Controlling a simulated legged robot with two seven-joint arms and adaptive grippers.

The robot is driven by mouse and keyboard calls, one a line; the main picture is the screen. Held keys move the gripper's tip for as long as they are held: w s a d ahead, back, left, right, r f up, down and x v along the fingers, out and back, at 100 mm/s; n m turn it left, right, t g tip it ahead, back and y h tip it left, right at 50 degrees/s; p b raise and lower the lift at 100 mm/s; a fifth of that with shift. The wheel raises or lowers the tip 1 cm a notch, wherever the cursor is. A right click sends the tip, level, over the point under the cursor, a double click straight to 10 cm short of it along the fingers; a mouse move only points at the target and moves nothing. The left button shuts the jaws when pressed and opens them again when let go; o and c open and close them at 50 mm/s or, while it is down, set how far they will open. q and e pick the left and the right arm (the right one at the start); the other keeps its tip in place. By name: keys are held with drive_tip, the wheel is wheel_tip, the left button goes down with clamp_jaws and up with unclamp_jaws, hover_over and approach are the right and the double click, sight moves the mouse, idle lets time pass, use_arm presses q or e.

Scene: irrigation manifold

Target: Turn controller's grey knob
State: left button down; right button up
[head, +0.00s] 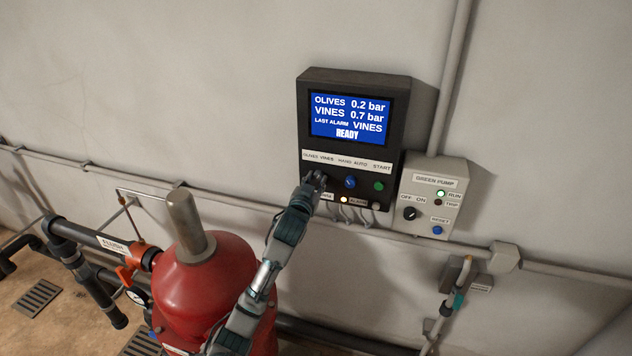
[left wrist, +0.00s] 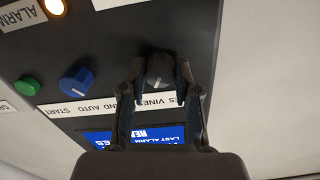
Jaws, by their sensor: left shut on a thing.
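The dark controller box (head: 401,86) hangs on the wall, with a blue screen (head: 350,117) reading OLIVES 0.2 bar, VINES 0.7 bar, LAST ALARM VINES, READY. My left gripper (head: 316,180) is at the controller's lower left, below the OLIVES VINES label, and covers the grey knob in the head view. In the left wrist view, which shows the panel upside down, the dark grey knob (left wrist: 159,68) sits between the two fingers of my left gripper (left wrist: 158,75), which are shut on it. A pale pointer mark shows on the knob. My right gripper is not in view.
A blue knob (head: 349,182) and a green button (head: 379,186) sit right of the grey knob. A lit amber alarm lamp (head: 344,199) is below. The green pump box (head: 452,203) is at right. A red tank (head: 205,285) stands below my left arm.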

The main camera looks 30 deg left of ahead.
use_arm(q)
drive_tip(key=shift+f+m, duration=0.3)
drive_tip(key=shift+m, duration=0.3)
drive_tip(key=c, duration=0.8)
unclamp_jaws()
drive_tip(key=shift+c, duration=0.2)
drive_tip(key=shift+r, duration=0.1)
drive_tip(key=shift+s, duration=0.1)
drive_tip(key=v, duration=1.1)
drive_tip(key=shift+s, duration=0.3)
drive_tip(key=shift+a, duration=0.1)
